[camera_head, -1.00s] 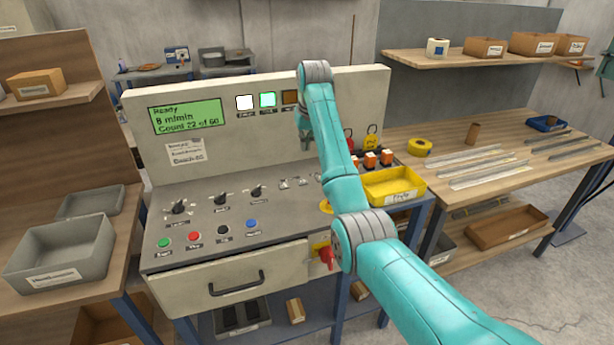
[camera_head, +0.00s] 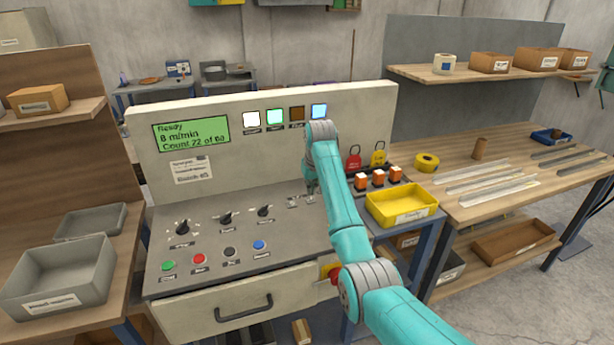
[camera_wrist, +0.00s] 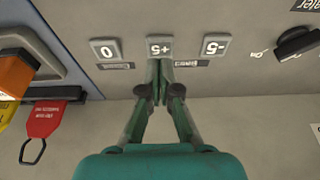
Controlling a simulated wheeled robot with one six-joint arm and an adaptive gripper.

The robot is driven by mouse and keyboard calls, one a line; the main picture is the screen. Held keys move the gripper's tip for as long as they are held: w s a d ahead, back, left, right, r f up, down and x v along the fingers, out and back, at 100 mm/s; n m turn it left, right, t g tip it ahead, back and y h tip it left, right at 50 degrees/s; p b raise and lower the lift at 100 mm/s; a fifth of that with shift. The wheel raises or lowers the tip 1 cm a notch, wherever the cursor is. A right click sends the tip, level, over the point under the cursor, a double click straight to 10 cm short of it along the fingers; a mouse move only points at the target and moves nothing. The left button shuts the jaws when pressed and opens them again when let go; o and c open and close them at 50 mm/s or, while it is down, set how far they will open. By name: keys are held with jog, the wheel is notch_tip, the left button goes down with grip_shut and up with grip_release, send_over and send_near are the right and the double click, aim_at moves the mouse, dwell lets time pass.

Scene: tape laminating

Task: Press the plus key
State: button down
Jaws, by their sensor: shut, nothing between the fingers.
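The plus key is a small grey key marked +5 (camera_wrist: 159,46), the middle of three keys in a row in the wrist view, where the labels appear upside down. The key marked -5 (camera_wrist: 215,45) is to its right and the 0 key (camera_wrist: 106,49) to its left. My gripper (camera_wrist: 160,64) is shut and empty, with its fingertips at the near edge of the +5 key. I cannot tell whether they touch it. In the head view my gripper (camera_head: 311,189) points down over the key row, and my arm and fingers hide part of the row.
The console display (camera_head: 191,133) reads Ready, 8 m/min, Count 22 of 60. Black knobs (camera_head: 226,219) and coloured buttons (camera_head: 199,259) lie left of the keys. Red and yellow tags (camera_wrist: 45,118) and a yellow bin (camera_head: 401,205) are on the other side.

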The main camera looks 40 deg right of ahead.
aim_at(311, 201)
jog(key=shift+f, duration=1.05)
jog(key=shift+f, duration=0.65)
jog(key=shift+s+f, duration=0.15)
jog(key=shift+f, duration=0.35)
jog(key=r, duration=0.5)
jog(key=shift+w, duration=0.2)
jog(key=v, duration=1)
jog(key=shift+s+r, duration=0.1)
